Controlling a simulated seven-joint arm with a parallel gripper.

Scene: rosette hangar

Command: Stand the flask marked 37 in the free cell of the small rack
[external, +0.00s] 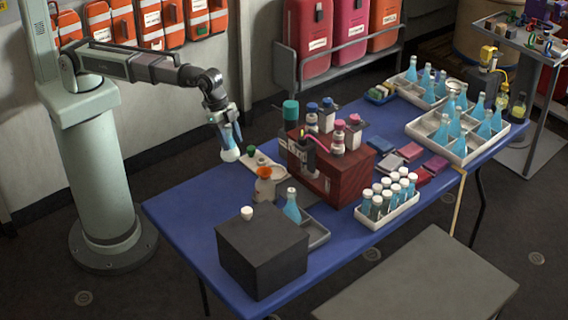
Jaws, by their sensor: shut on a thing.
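My gripper (227,126) is shut on a blue flask (230,143) and holds it at the far left edge of the blue table. The flask's pale end points down, and the fingers partly cover it. No number can be read on any flask at this size. A white rack (462,158) with several blue flasks stands at the right end of the table. Another pale rack (404,96) with several blue flasks stands behind it. A grey tray (318,236) at the front left holds one blue flask (291,207) and is partly hidden. I cannot tell which is the small rack.
A dark box (262,250) with a white knob stands at the front left. A red-brown box (325,172) with bottles around it stands mid-table. A white tray of capped vials (388,204) is at the front. The table's left corner (180,205) is clear.

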